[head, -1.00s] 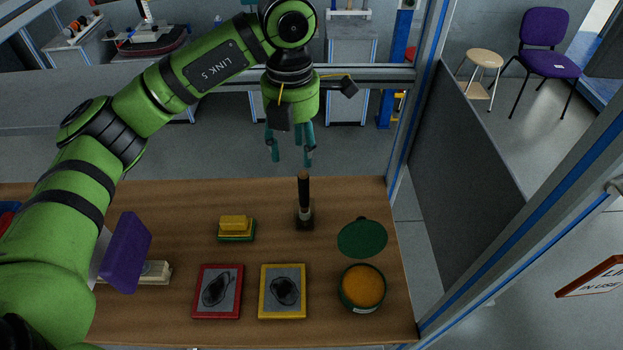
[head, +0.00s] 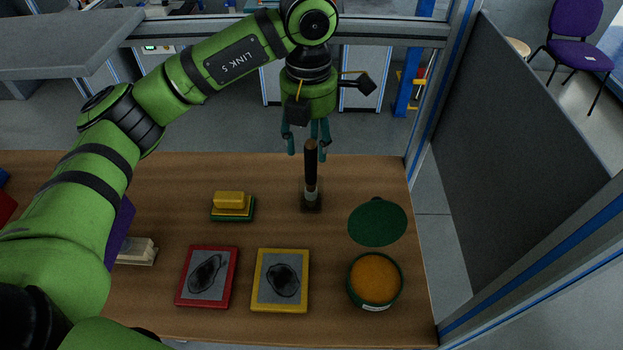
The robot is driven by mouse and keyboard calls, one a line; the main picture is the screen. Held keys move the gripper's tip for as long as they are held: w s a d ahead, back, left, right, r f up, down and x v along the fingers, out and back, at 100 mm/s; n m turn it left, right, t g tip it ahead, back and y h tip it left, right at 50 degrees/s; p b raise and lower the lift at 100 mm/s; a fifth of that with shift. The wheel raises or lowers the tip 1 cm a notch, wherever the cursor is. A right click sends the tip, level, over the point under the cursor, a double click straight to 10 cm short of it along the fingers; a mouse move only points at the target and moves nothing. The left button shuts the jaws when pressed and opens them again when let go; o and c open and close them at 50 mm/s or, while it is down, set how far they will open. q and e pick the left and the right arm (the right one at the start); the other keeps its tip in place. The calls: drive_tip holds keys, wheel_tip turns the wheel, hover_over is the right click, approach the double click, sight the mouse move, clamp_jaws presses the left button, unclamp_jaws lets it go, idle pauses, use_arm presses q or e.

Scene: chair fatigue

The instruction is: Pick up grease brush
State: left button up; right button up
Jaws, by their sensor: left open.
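The grease brush (head: 311,178) stands upright on the wooden table, its dark handle with a brown tip pointing up and its head in a small dark base. My left gripper (head: 307,155) points down with its teal fingers apart. The fingers are at the height of the handle's top in the picture, one on each side of it. I cannot tell whether they are level with the handle or behind it. They do not appear to touch the brush. My right gripper is not in view.
A yellow sponge block (head: 231,205) lies left of the brush. A red-framed pad (head: 207,276) and a yellow-framed pad (head: 281,281) lie in front. An open tin of orange grease (head: 375,279) and its green lid (head: 377,222) are at right. A grey partition (head: 520,160) stands beyond.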

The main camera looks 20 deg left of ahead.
sight(311, 162)
use_arm(q)
drive_tip(key=shift+s+f+p, duration=0.15)
drive_tip(key=shift+f+p, duration=0.5)
drive_tip(key=f+p, duration=0.1)
drive_tip(key=f, duration=0.1)
drive_tip(key=f+p, duration=0.1)
drive_tip(key=shift+w+d+f, duration=0.15)
drive_tip(key=shift+w+f, duration=0.05)
drive_tip(key=shift+f, duration=0.6)
clamp_jaws()
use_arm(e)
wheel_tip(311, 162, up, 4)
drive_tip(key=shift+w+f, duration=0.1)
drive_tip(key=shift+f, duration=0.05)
